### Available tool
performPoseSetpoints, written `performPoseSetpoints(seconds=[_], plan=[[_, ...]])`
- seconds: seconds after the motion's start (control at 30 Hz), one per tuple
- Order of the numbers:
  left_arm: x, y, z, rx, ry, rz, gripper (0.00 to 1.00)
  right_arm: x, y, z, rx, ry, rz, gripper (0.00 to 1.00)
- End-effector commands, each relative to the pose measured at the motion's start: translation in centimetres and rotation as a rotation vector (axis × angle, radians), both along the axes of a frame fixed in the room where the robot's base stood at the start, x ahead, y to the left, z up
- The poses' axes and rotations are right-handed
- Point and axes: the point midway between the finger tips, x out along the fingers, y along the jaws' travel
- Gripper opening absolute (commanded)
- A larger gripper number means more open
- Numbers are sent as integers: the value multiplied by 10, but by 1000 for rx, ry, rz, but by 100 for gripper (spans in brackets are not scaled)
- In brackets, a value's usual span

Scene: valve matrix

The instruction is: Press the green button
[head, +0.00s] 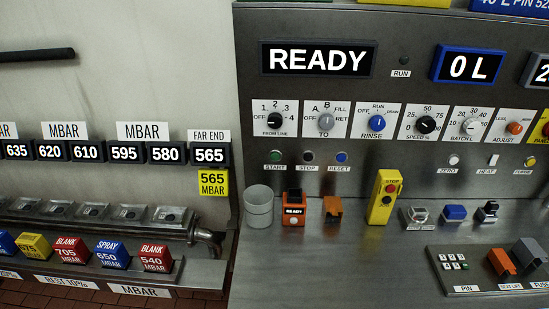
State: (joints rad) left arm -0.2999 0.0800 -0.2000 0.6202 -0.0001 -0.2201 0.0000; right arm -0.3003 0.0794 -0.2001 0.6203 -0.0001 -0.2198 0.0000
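The green button (275,157) is a small round button on the upright grey panel in the head view. It sits above a label reading START, at the left end of a row with a dark STOP button (308,157) and a blue RESET button (341,157). Nothing covers it. Neither of my grippers shows in the head view.
On the steel shelf below stand a grey cup (259,207), an orange READY box (293,208), an orange bracket (333,208) and a yellow STOP box (384,198). Knobs, including the FROM LINE knob (274,119), sit above the buttons. The panel before the green button is clear.

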Motion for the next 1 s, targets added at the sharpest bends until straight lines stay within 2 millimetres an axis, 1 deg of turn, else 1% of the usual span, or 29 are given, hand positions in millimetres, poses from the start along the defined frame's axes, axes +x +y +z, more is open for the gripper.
performPoseSetpoints(seconds=[0.03, 0.1, 0.17, 1.0], plan=[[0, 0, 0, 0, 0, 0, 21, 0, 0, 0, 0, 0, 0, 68], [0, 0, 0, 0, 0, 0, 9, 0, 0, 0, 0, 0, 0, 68], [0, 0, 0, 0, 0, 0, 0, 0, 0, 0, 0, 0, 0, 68], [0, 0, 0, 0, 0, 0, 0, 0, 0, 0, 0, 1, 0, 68]])
